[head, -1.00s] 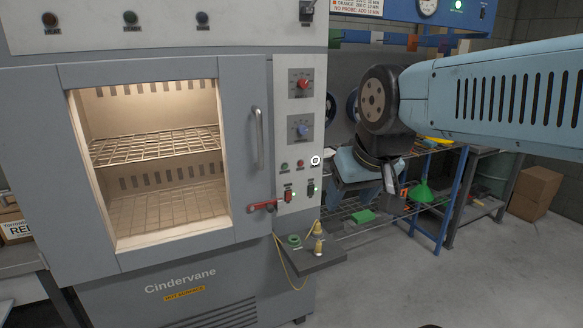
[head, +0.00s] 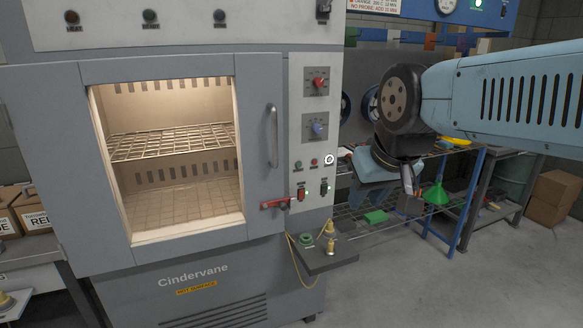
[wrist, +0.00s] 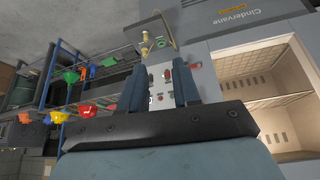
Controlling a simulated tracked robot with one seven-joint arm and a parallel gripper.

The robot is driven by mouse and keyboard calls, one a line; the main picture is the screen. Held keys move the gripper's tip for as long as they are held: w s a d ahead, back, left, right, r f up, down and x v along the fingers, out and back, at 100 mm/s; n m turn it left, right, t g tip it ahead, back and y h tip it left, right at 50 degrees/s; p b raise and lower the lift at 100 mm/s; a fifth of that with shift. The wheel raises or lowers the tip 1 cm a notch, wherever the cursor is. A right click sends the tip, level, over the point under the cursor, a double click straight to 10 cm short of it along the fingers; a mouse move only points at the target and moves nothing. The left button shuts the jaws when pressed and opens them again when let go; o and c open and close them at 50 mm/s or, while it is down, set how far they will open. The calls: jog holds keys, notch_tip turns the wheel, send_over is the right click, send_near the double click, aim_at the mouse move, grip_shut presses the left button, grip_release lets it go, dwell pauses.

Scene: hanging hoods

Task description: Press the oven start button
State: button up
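The grey oven (head: 255,75) stands at left with a control panel (head: 310,120) on its right side. Low on the panel are a small green button (head: 298,166), a red button (head: 314,162) and a white-ringed button (head: 329,159). Their labels are too small to read, so I cannot tell which is start. My gripper (head: 411,187) is to the right of the panel, apart from the buttons in the picture. In the wrist view my gripper (wrist: 156,80) has its two fingers spread with nothing between them, and the panel with small buttons shows beyond the gap.
A red knob (head: 319,83) and a blue knob (head: 319,128) sit above the buttons. A red-handled lever (head: 277,204) and switches are below. A small shelf (head: 325,262) with yellow-corded plugs juts out under the panel. A blue rack (head: 455,215) stands behind my arm.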

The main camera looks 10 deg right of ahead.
grip_shut()
dwell(1.3)
